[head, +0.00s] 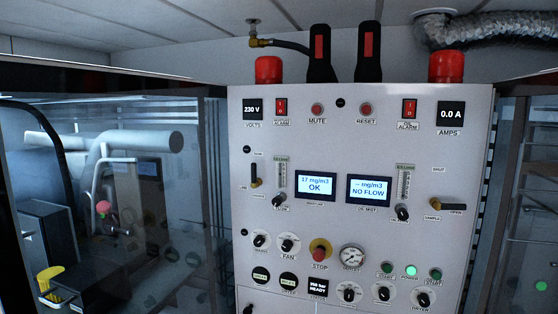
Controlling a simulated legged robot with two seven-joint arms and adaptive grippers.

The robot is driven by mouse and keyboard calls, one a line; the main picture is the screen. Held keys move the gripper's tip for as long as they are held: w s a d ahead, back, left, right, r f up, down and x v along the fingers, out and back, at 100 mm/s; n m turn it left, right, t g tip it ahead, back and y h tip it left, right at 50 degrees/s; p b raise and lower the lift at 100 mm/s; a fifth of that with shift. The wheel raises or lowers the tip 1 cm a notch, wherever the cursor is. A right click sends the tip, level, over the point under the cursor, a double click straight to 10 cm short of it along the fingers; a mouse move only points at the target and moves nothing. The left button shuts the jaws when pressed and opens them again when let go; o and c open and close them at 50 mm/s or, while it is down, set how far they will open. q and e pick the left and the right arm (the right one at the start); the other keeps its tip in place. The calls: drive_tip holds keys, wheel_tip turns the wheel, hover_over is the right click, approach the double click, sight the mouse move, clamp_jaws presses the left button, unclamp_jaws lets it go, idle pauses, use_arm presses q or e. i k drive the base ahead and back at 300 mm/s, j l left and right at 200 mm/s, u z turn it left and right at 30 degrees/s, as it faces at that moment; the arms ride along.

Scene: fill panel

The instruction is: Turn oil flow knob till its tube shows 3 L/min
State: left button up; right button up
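The oil flow knob (402,212) is a small black knob on the right half of the white panel, below the right flow tube. The right flow tube (403,184) is a narrow upright clear tube with a scale; its reading is too small to make out. The display (369,189) to the left of the tube reads "-- mg/m3 NO FLOW". A similar left flow tube (281,176) has its own black knob (279,199) below it. Neither of my grippers shows in the head view, and nothing touches the oil flow knob.
The panel (345,130) also carries a horizontal black sample lever (447,206), a red-and-yellow stop button (320,249), a gauge (352,257) and several lower knobs. Red beacons (268,69) and black-and-red upright pieces (319,52) stand along its top. Glass-walled machinery flanks it.

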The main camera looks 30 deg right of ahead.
sight(403, 215)
drive_tip(key=z, duration=1.9)
